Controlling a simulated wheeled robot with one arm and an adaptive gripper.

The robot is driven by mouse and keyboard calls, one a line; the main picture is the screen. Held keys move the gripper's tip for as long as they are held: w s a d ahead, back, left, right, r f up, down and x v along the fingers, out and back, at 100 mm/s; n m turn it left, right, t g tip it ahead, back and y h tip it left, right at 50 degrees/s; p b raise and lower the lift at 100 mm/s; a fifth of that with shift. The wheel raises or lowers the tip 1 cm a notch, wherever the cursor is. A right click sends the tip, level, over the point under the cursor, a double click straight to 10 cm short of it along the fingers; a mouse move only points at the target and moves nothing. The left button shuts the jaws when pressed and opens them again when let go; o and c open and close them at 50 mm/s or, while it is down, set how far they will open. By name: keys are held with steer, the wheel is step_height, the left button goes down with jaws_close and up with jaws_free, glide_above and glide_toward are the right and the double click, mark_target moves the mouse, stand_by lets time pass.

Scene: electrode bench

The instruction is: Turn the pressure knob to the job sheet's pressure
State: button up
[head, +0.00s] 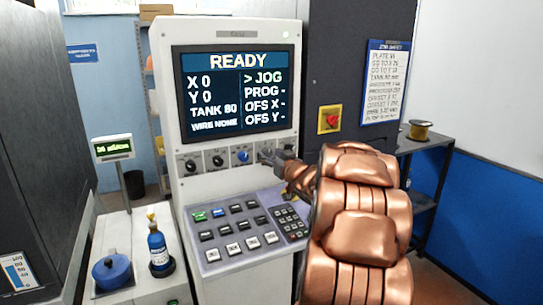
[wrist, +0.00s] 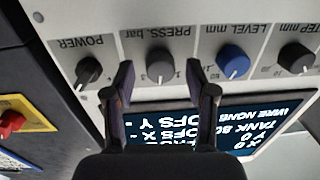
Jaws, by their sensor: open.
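My gripper (wrist: 158,82) is open, with one finger to each side of the knob in the picture; I see no contact. In the head view my gripper (head: 280,163) is at the right end of the knob row and hides part of it. The job sheet (head: 386,85) is a white, blue-bordered paper on the dark panel at right; its small lines are hard to read and I cannot make out the pressure.
The black power knob (wrist: 88,71) and blue level knob (wrist: 233,60) flank the pressure knob closely; the step knob (wrist: 297,57) is beyond. The screen (head: 236,88) reads READY. A keypad shelf (head: 240,228) juts out below. A red switch (head: 330,119) is at right.

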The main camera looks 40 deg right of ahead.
jaws_close()
steer(key=shift+f+n+b, duration=0.15)
steer(key=shift+n+b, duration=0.55)
steer(key=shift+b, duration=0.1)
steer(key=shift+r+n, duration=0.2)
steer(key=shift+n, duration=0.3)
jaws_free()
steer(key=v, duration=1.2)
steer(key=shift+d, duration=0.1)
